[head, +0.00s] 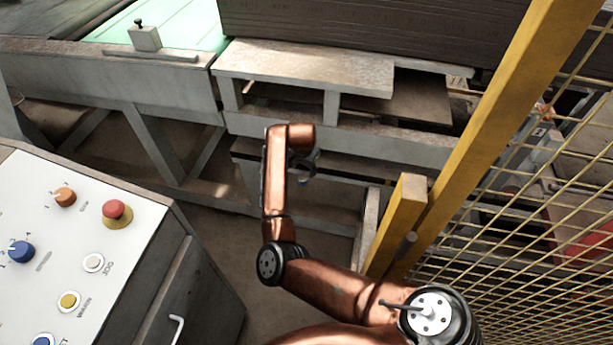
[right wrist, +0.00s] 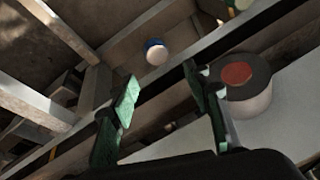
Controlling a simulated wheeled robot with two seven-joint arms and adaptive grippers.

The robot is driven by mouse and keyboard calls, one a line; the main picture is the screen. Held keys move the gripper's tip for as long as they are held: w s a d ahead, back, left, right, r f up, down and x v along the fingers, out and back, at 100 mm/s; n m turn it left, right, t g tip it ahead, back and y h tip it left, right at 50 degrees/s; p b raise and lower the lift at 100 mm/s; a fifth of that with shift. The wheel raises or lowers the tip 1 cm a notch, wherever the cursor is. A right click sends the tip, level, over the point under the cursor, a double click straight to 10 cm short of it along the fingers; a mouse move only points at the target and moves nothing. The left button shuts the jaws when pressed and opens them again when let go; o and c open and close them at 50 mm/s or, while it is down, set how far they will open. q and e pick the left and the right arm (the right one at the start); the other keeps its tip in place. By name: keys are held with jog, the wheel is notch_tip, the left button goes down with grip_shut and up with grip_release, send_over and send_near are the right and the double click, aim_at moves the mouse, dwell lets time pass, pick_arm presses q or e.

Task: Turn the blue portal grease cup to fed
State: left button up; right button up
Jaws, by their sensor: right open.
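The blue grease cup (right wrist: 155,51) shows in the right wrist view as a small round knob with a blue rim and a pale face. It is ahead of my fingertips, roughly in line with the gap between them. My right gripper (right wrist: 162,78) is open, with green finger pads apart and nothing between them. In the head view my right gripper (head: 308,163) is partly hidden by my wrist, beside the conveyor frame. The cup's setting cannot be read. My left gripper is not in view.
In the right wrist view a red-topped grey cylinder (right wrist: 248,84) stands close to the right finger. A control panel (head: 130,165) with buttons and knobs is at left. A yellow post (head: 490,110) and mesh fence (head: 530,235) stand close to my arm at right.

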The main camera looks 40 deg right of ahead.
aim_at(302, 178)
jog(key=f+n, duration=0.4)
jog(key=w+f+n+b, duration=0.1)
jog(key=f+n, duration=0.2)
jog(key=shift+d+t, duration=0.2)
jog(key=shift+t, duration=0.1)
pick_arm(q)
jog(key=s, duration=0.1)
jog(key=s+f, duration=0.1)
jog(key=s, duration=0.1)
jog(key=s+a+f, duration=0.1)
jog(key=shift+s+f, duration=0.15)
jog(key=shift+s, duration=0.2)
pick_arm(e)
jog(key=shift+w+d+f, duration=0.1)
jog(key=shift+w+f, duration=0.1)
jog(key=shift+f, duration=0.2)
jog(key=shift+c, duration=0.7)
jog(key=c, duration=1)
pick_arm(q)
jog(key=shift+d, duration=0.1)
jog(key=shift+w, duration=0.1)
